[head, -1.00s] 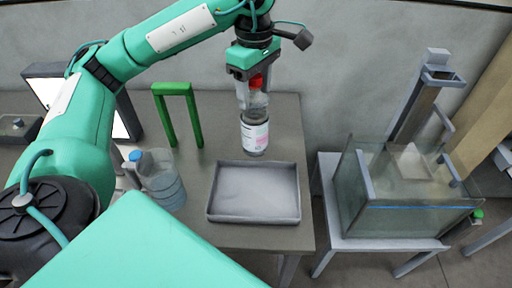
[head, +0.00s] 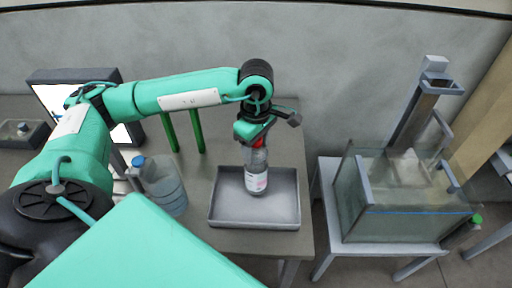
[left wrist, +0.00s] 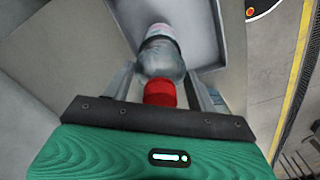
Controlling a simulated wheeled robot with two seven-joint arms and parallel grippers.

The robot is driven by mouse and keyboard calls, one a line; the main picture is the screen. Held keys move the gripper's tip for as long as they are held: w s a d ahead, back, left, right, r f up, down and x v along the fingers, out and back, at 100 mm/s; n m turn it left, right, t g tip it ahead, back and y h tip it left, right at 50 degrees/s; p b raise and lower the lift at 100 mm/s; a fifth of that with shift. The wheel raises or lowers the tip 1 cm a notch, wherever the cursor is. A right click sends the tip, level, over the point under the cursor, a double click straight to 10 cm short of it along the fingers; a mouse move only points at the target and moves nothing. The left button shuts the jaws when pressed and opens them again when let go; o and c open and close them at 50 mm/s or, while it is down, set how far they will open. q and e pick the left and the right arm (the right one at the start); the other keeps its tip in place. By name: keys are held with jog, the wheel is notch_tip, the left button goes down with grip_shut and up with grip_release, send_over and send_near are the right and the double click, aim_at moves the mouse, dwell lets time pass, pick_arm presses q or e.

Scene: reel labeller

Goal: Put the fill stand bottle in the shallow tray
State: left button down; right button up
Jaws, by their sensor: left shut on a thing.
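The fill stand bottle (head: 256,172) is clear with a red cap and a pale pink-and-white label. It is upright in the head view, over the middle of the shallow tray (head: 228,220), a grey rectangular tray on the table. My left gripper (head: 257,142) is above the bottle and shut on it near the red cap. In the left wrist view the bottle (left wrist: 161,58) points away between the fingers, with part of the tray (left wrist: 205,30) beyond it. I cannot tell whether the bottle's base touches the tray floor. My right gripper is not in view.
A blue-capped clear jug (head: 163,185) stands left of the tray. A green frame (head: 197,130) stands behind, partly hidden by my arm. A glass tank (head: 410,195) sits on a separate stand to the right, across a gap from the table.

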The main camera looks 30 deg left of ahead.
pick_arm(q)
jog(key=shift+f, duration=0.85)
jog(key=shift+f+b, duration=0.1)
jog(key=shift+b, duration=0.2)
jog(key=c, duration=0.6)
grip_release()
jog(key=shift+o, duration=0.7)
